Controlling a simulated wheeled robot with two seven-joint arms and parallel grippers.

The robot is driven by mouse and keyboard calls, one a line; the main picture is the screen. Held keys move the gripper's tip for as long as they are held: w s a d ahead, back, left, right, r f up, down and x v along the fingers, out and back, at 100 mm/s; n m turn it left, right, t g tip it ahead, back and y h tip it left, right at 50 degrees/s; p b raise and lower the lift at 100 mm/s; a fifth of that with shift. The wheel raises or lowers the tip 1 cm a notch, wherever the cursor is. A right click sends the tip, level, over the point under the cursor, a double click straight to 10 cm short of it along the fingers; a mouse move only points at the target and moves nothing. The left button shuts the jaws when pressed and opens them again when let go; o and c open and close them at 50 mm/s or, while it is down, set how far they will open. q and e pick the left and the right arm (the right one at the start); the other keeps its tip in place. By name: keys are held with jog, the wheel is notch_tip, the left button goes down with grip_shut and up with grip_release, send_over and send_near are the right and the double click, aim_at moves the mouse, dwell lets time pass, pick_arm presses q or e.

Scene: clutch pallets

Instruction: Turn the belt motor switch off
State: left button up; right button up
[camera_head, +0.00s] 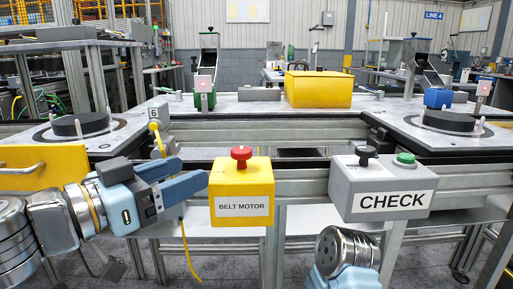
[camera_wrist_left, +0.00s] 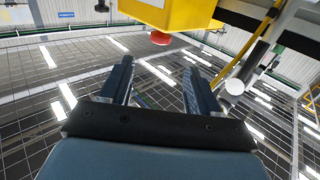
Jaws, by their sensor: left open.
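The belt motor switch is a yellow box (camera_head: 240,187) labelled BELT MOTOR with a red mushroom-shaped knob (camera_head: 241,154) on top, in the middle of the head view. My left gripper (camera_head: 194,170) is just left of the box, its fingers pointing right towards it. It is open and holds nothing. In the left wrist view, the open fingers (camera_wrist_left: 158,66) point up the picture. The yellow box (camera_wrist_left: 180,12) shows there upside down, with the red knob (camera_wrist_left: 160,38) beyond the fingertips. My right gripper is out of view.
A grey box (camera_head: 383,187) labelled CHECK, with a black knob (camera_head: 366,154) and a green button (camera_head: 405,158), is right of the switch. Metal rails run behind both. A yellow cable (camera_head: 185,240) hangs below. A yellow panel (camera_head: 40,168) stands at left.

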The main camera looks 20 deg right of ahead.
aim_at(234, 156)
pick_arm(q)
jog(key=b+x, duration=0.2)
jog(key=x, duration=0.9)
jog(key=shift+w+d+f+b, duration=0.15)
jog(key=shift+d+f+b, duration=0.05)
jog(key=shift+d+b, duration=0.2)
jog(key=shift+w+d+r, duration=0.1)
jog(key=shift+w+d, duration=0.25)
jog(key=shift+d, duration=0.15)
jog(key=c, duration=1)
